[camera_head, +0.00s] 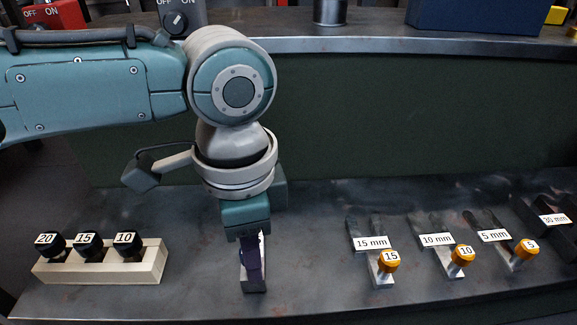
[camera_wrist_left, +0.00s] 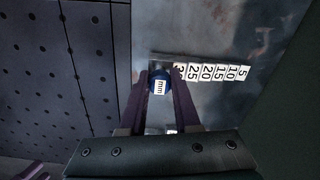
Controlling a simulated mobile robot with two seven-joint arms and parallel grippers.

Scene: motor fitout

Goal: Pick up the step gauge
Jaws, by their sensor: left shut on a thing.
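My left gripper (camera_wrist_left: 163,77) is shut on the blue knob, one purple finger on each side. In the head view, my left gripper (camera_head: 252,266) points down at the bench, left of centre. Its fingers and wrist hide most of the gauge there. I cannot tell whether the gauge touches the bench.
A cream block (camera_head: 101,262) with black knobs marked 20, 15 and 10 stands at left. A raised ledge (camera_head: 340,44) runs behind.

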